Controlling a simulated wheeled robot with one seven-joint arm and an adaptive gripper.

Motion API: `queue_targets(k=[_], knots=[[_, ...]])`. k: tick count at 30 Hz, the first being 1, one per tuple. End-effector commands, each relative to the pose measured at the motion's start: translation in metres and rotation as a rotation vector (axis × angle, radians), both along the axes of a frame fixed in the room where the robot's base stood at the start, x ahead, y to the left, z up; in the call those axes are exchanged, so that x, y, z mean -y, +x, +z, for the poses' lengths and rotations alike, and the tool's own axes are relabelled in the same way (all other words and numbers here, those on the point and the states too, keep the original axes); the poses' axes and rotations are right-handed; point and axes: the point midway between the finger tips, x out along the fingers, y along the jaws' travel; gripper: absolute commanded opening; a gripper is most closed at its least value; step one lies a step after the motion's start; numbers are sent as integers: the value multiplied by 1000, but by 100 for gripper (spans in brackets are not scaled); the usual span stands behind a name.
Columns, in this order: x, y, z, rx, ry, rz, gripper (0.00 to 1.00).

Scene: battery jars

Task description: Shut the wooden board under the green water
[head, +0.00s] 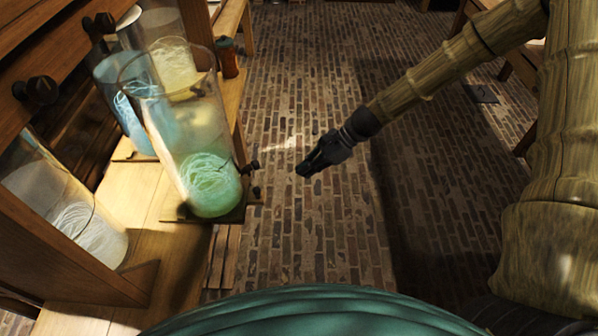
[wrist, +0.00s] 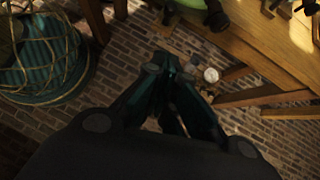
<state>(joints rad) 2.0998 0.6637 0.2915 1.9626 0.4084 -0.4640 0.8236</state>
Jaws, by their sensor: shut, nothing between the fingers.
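The green-water jar (head: 197,140) is a tall clear glass cylinder with pale green coils at its bottom. It stands on a wooden board (head: 234,214) that sticks out past the edge of the wooden bench toward the aisle. Small dark knobs (head: 250,167) show at the board's outer side. My gripper (head: 303,172) is to the right of the board, over the brick floor, apart from it. Its dark fingers (wrist: 175,75) are closed together with nothing between them in the wrist view. The jar hides part of the board.
Jars with blue (head: 122,100) and yellow (head: 172,68) contents stand behind the green one. Another jar (head: 62,205) with white coils is at left. A wooden bench (head: 145,195) carries them. The brick aisle (head: 300,90) right of the bench is clear.

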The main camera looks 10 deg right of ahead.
Motion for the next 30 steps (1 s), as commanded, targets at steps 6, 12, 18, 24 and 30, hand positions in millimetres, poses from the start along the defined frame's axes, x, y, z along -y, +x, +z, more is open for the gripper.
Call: queue_targets(k=[6,12,18,24,30], knots=[[-17,-1,-16,-1,-1,1,0],[-33,-1,-31,-1,-1,1,0],[-49,-1,-46,-1,-1,1,0],[-64,-1,-60,-2,-1,1,0],[-90,-1,-57,0,-1,3,0]])
